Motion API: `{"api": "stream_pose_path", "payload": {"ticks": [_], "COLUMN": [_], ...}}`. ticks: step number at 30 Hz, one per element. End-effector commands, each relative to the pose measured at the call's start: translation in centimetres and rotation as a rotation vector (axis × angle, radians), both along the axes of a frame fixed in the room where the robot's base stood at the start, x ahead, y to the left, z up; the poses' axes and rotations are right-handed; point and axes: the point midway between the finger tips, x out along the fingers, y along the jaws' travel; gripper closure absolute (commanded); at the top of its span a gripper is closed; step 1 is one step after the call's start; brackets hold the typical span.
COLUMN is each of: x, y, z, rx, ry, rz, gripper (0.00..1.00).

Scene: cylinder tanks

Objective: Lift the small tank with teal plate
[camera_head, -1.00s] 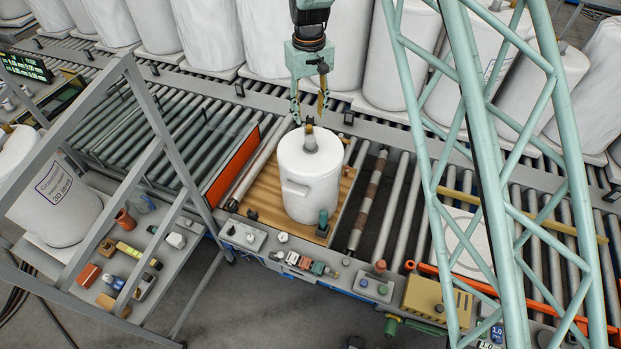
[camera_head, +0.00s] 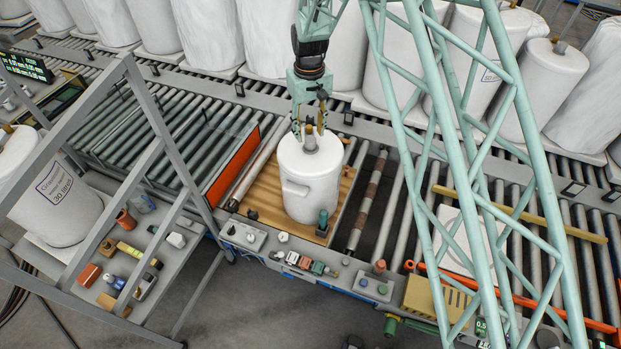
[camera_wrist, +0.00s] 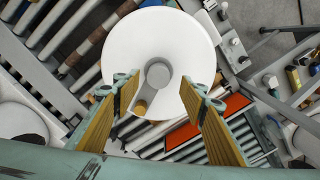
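A small white cylindrical tank (camera_head: 308,188) stands upright on a tan wooden board (camera_head: 265,193) at the centre of the head view. It has a handle on its side, a grey neck (camera_wrist: 158,74) with a tan knob (camera_wrist: 140,107) on top, and a teal fitting (camera_head: 322,219) near its base. I cannot make out a teal plate on it. My gripper (camera_head: 309,130) points down over the tank's top. Its two tan-padded fingers are apart, with the neck between them. In the wrist view, my gripper (camera_wrist: 161,93) shows clear gaps beside the neck and knob.
Large white tanks (camera_head: 205,50) line the conveyor behind. An orange-red panel (camera_head: 232,167) stands left of the board. Bare rollers (camera_head: 400,210) lie to the right. A bench (camera_head: 165,250) with small parts is at the left, and a control shelf (camera_head: 290,262) runs along the front.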

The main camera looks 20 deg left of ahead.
Motion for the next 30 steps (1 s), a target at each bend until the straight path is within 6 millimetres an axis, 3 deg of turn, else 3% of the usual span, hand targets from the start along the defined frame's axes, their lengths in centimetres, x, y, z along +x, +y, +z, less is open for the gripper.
{"api": "stream_pose_path", "payload": {"ticks": [11,30], "x": [0.0,0.1], "y": [-0.1,-0.3], "z": [-0.4,-5.1], "rx": [-0.001,-0.001], "ry": [0.001,0.001], "rz": [0.000,0.000], "gripper": [0.61,0.61]}}
